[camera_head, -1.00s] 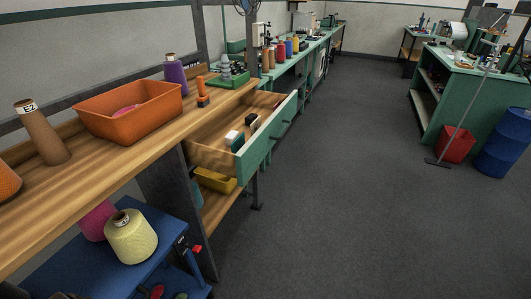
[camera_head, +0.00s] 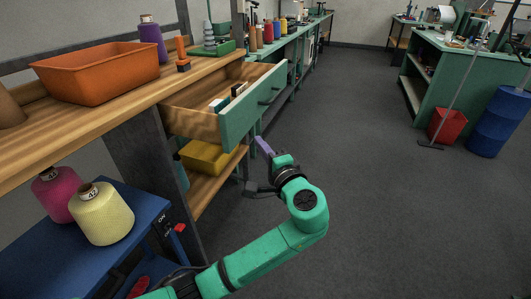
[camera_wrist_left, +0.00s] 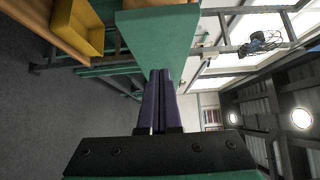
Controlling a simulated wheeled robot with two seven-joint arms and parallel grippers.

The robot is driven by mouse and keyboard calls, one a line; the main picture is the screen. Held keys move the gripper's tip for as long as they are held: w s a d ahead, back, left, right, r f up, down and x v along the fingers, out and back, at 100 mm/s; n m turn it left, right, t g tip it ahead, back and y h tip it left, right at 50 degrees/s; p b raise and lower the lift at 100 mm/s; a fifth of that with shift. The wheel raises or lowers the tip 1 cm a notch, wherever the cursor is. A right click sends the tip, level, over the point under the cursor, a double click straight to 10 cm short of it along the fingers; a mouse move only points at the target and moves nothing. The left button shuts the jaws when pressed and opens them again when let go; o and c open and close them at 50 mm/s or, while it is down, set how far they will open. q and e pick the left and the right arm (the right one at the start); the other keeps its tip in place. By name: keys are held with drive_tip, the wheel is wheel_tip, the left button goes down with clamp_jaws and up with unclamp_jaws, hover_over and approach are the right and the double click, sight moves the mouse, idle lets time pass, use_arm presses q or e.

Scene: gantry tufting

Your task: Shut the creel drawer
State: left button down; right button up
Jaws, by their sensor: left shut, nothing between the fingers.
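The creel drawer (camera_head: 253,105) stands pulled out from the wooden bench, with a green front and wooden sides. Small white and dark items lie inside it. My left gripper (camera_head: 262,146) is just below and in front of the drawer front, with its purple fingers shut and empty. In the left wrist view the fingers (camera_wrist_left: 160,95) point toward the green drawer front (camera_wrist_left: 158,35), which fills the top middle. I cannot tell whether they touch it. My right gripper is not in view.
An orange bin (camera_head: 95,73) and a purple cone (camera_head: 153,40) stand on the bench. A yellow bin (camera_head: 205,158) sits on the shelf below the drawer. A blue cart (camera_head: 110,240) carries yarn cones.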

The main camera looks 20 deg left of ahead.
sight(177, 119)
use_arm(q)
drive_tip(key=w+a, duration=0.1)
drive_tip(key=a, duration=0.3)
drive_tip(key=w+a+p, duration=0.1)
drive_tip(key=shift+w+a, duration=0.35)
drive_tip(key=shift+a, duration=0.6)
drive_tip(key=a, duration=1.3)
drive_tip(key=a+b, duration=0.1)
drive_tip(key=a, duration=0.6)
drive_tip(key=shift+s, duration=0.25)
drive_tip(key=shift+a, duration=0.4)
drive_tip(key=shift+r, duration=0.15)
